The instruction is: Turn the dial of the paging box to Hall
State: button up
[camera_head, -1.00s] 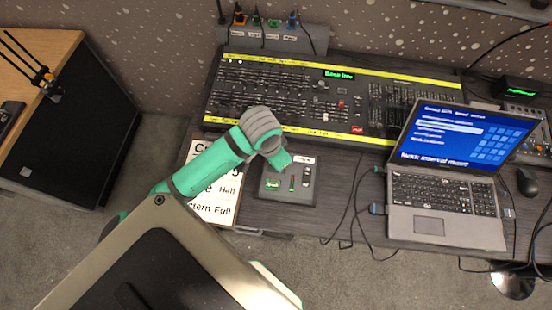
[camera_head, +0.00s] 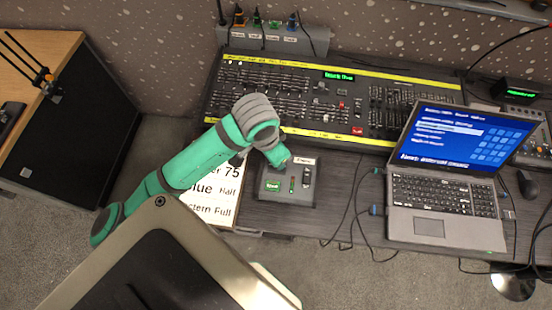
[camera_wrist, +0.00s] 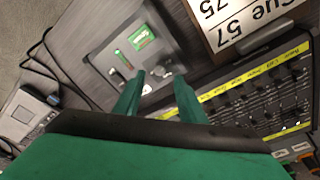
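The paging box (camera_head: 290,196) is a small grey box on the desk with a white label, a lit green button (camera_head: 273,185), a green strip and a slider. In the wrist view the box (camera_wrist: 103,59) lies ahead of my fingers, with its green button (camera_wrist: 142,38) near the top. A small pale knob, perhaps the dial (camera_wrist: 166,70), shows between and just beyond my fingertips; its setting cannot be read. In the head view my arm covers the box's upper left corner.
A lighting desk (camera_head: 300,103) with many faders stands just behind the box. A printed cue sheet (camera_head: 212,205) lies to its left, partly under my arm. Cables and an open laptop (camera_head: 445,205) are to the right.

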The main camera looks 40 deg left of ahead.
jog(key=shift+s+r, duration=0.2)
jog(key=shift+r, duration=0.65)
jog(key=shift+s+r, duration=0.2)
jog(key=shift+r, duration=0.7)
jog(key=shift+s+r, duration=0.2)
jog(key=shift+r, duration=0.65)
